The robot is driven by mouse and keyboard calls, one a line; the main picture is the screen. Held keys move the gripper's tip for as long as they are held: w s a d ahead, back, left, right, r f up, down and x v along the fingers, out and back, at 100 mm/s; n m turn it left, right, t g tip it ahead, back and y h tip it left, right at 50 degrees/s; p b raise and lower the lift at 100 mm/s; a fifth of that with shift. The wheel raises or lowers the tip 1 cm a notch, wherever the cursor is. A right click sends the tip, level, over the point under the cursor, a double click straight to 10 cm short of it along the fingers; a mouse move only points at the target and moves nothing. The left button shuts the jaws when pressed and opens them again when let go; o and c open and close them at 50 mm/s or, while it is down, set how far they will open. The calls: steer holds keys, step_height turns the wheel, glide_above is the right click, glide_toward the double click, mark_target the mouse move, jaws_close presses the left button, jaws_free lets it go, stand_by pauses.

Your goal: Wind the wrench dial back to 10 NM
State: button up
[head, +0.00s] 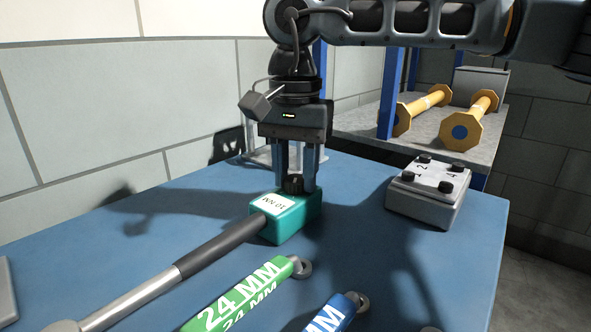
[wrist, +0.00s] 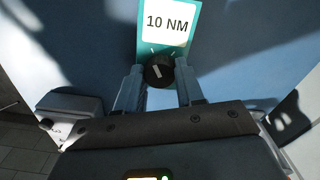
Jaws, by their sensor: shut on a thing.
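The torque wrench (head: 225,245) lies on the blue table, with a dark grip, a metal shaft and a teal head box (head: 287,226). A white label on the box reads 10 NM, and it shows clearly in the wrist view (wrist: 167,25). A black dial (head: 292,184) stands on top of the box; in the wrist view the dial (wrist: 158,72) carries a pale pointer line, slightly tilted. My gripper (head: 296,180) points straight down over the box, its two fingers shut on the dial, one on each side. The wrist view shows my gripper (wrist: 159,80) around the dial too.
A green 24 MM spanner (head: 245,290) and a blue spanner (head: 330,313) lie in front of the wrench. A grey block with black knobs (head: 428,195) stands at the right. Yellow dumbbell-shaped parts (head: 425,105) rest on a shelf behind.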

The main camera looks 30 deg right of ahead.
mark_target(296, 179)
steer(key=o, duration=1)
steer(key=shift+o, duration=0.2)
steer(key=shift+r+p, duration=0.65)
steer(key=shift+r, duration=3.25)
